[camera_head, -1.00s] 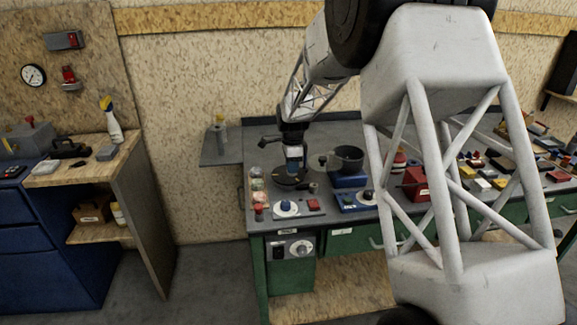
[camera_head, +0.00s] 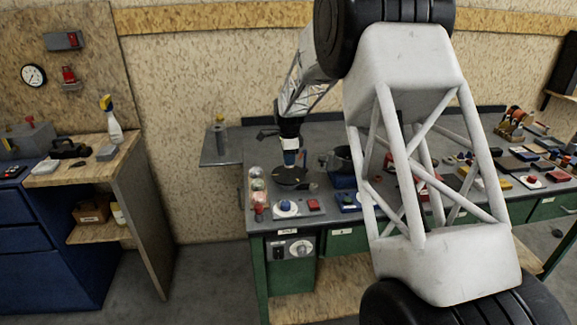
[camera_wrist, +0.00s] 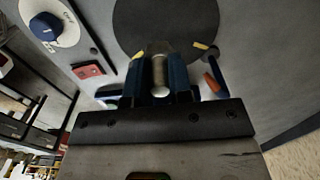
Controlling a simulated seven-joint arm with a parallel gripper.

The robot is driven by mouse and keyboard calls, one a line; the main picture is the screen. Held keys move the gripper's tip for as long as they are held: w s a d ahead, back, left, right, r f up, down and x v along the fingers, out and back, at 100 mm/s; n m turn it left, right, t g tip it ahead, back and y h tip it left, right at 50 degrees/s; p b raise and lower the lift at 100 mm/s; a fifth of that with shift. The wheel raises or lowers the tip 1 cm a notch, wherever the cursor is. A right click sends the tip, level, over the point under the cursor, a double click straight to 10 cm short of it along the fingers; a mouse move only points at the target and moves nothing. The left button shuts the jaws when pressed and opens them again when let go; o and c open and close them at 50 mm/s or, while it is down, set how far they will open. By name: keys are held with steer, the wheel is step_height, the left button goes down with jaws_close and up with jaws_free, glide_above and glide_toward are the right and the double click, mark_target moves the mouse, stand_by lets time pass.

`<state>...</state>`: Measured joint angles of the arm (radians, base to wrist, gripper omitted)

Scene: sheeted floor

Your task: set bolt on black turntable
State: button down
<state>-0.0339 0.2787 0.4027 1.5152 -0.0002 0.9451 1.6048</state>
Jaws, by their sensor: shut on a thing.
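The black turntable (camera_head: 297,184) is a flat dark disc near the left end of the green bench. In the wrist view the turntable (camera_wrist: 165,18) fills the top middle, just beyond the fingertips. My gripper (camera_head: 290,160) points down above the turntable. In the wrist view my gripper (camera_wrist: 158,80) has its blue fingers shut on the bolt (camera_wrist: 158,72), a pale metal cylinder. I cannot tell whether the bolt touches the disc. In the head view the bolt is too small to make out.
A white panel with a blue knob (camera_head: 286,207) and a red block (camera_head: 314,205) lie in front of the turntable. Several jars (camera_head: 257,185) stand to its left. A dark pot (camera_head: 342,160) on a blue base stands to its right.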

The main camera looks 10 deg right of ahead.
steer(key=shift+w, duration=0.25)
steer(key=shift+w+f, duration=0.1)
steer(key=shift+f, duration=1.65)
steer(key=shift+f, duration=0.15)
steer(key=c, duration=1)
jaws_free()
step_height(320, 180, up, 12)
steer(key=shift+r, duration=0.1)
